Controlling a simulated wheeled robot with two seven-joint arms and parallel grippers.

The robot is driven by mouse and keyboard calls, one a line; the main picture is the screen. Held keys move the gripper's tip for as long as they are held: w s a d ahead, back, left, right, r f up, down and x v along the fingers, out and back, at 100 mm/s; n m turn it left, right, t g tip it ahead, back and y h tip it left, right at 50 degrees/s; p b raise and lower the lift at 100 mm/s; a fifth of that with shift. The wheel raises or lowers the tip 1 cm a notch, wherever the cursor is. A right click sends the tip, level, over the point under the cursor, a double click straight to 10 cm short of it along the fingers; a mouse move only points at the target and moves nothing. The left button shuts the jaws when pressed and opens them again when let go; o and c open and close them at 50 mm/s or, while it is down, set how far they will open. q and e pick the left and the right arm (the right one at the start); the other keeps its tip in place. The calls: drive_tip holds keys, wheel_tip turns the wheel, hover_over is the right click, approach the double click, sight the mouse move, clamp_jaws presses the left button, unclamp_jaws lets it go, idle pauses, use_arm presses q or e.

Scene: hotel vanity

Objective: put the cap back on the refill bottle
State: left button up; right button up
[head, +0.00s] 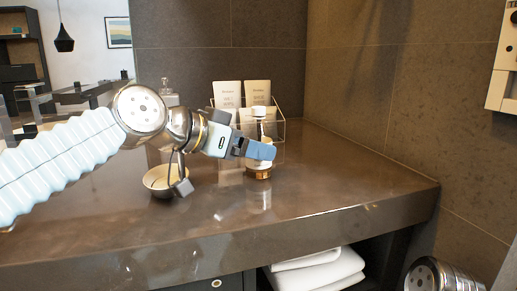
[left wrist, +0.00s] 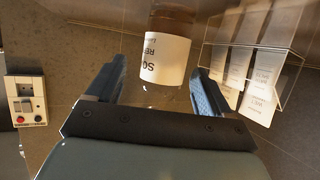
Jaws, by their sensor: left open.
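The refill bottle (head: 259,174) stands upright on the dark counter, with a brown base and a white label. My left gripper (head: 258,149) is level with its body and partly covers it in the head view. In the left wrist view the bottle's white label (left wrist: 164,58) shows between and beyond the two spread fingers of my left gripper (left wrist: 158,88), with a gap on each side. The bottle looks upside down there. I cannot make out a separate cap, and the bottle's top is too small to read clearly. My right gripper is out of view.
A clear holder (head: 279,130) with printed cards stands just behind the bottle. A small bowl (head: 158,182) sits left of it, under my left wrist. The counter to the right is clear up to the wall. White towels (head: 318,272) lie on the shelf below.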

sight(265, 141)
use_arm(q)
drive_tip(key=shift+w+d, duration=0.1)
drive_tip(key=p+x, duration=0.1)
drive_tip(key=x, duration=0.3)
drive_tip(key=shift+w, duration=0.3)
drive_tip(key=shift+w+d+f, duration=0.15)
drive_tip(key=shift+d, duration=0.1)
drive_tip(key=c, duration=1.2)
drive_tip(key=shift+r+p, duration=0.45)
drive_tip(key=shift+r, duration=0.3)
drive_tip(key=s+r, duration=0.4)
drive_tip(key=s+r+p, duration=0.1)
drive_tip(key=s+r, duration=0.2)
drive_tip(key=s, duration=0.2)
drive_tip(key=s+r, duration=0.4)
drive_tip(key=s, duration=0.1)
drive_tip(key=shift+d+r, duration=0.15)
drive_tip(key=shift+r, duration=0.15)
